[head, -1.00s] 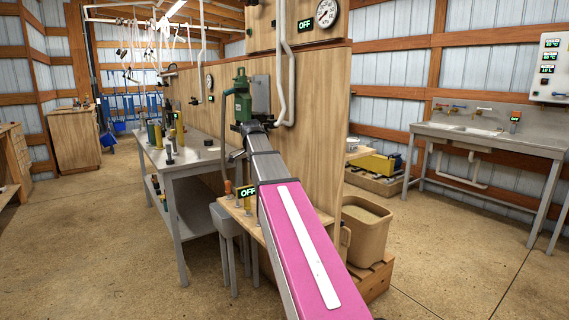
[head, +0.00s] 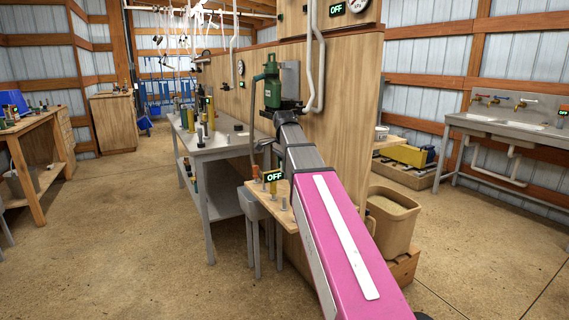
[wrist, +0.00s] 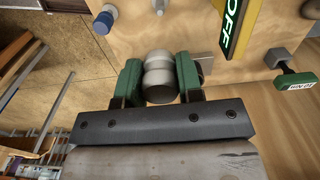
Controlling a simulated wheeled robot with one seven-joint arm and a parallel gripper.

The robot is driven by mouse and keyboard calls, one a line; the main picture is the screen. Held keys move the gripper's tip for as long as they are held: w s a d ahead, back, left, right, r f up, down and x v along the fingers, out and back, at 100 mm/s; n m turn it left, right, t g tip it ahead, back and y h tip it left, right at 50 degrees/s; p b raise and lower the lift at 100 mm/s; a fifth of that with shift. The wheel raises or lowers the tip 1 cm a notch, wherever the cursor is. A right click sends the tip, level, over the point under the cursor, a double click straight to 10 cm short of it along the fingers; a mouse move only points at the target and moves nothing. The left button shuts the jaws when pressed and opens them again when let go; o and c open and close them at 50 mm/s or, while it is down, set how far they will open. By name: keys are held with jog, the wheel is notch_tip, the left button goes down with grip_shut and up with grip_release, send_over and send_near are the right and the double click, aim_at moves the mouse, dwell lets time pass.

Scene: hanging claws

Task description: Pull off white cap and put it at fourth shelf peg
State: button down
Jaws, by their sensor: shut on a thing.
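In the wrist view my gripper (wrist: 159,78) has its two green fingers shut on a whitish-grey rounded piece, which looks like the white cap (wrist: 158,62). I cannot tell whether it is still seated on anything. Behind it is a wooden board with a blue-tipped peg (wrist: 103,21), another grey peg (wrist: 160,6) and a dark green-handled part (wrist: 292,78).
An OFF display (wrist: 236,22) sits close to the gripper on the right. A metal workbench (head: 222,152) with bottles stands left of the shelf. A tan bin (head: 394,218) stands right of my arm. A wooden desk (head: 35,130) is at far left.

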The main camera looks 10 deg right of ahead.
jog(key=shift+f, duration=5.15)
jog(key=shift+f, duration=1.85)
jog(key=c, duration=0.7)
grip_release()
